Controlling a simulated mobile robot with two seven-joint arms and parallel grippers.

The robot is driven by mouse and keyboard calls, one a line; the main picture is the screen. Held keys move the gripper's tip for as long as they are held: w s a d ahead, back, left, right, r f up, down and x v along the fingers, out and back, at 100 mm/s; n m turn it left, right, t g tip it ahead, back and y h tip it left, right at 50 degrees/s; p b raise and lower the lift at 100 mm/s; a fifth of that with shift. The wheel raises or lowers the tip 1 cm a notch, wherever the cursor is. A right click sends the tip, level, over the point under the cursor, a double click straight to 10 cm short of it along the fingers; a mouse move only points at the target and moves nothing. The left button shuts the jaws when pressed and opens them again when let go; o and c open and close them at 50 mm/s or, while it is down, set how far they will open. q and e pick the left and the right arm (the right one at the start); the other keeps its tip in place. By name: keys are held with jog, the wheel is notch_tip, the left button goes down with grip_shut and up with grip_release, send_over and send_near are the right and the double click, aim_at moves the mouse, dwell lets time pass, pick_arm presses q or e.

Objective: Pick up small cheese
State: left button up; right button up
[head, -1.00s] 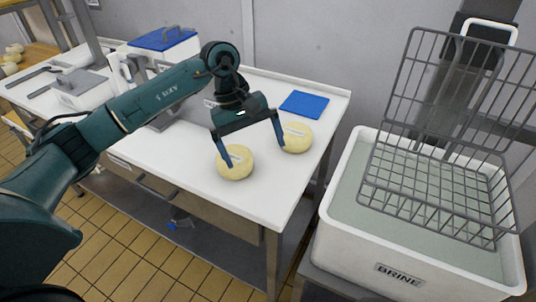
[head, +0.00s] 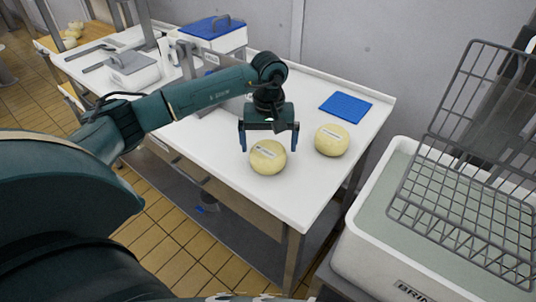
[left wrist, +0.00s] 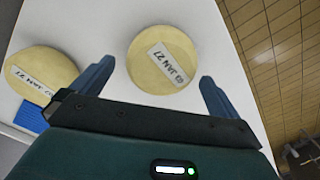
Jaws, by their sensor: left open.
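Two round pale-yellow cheeses with white labels lie on the white table; they look about the same size. The nearer cheese (head: 267,161) lies below my left gripper (head: 268,141), and the other cheese (head: 332,140) lies to its right. My left gripper is open and empty, with its fingers pointing down. In the left wrist view the nearer cheese (left wrist: 150,76) shows just beyond and between the fingertips, with no visible grip on it. The other cheese (left wrist: 42,70) is outside the left finger there. My right gripper is not in view.
A blue mat (head: 345,106) lies behind the cheeses on the white table (head: 300,196). A white brine tub (head: 375,262) with a wire rack (head: 470,165) stands to the right. A blue-lidded box (head: 212,35) and a grey-lidded box (head: 133,72) stand at the back left.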

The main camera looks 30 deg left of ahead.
aim_at(268, 149)
pick_arm(q)
jog(key=shift+s+f, duration=0.15)
jog(key=shift+f, duration=1.6)
jog(key=shift+r, duration=0.1)
jog(key=c, duration=1.1)
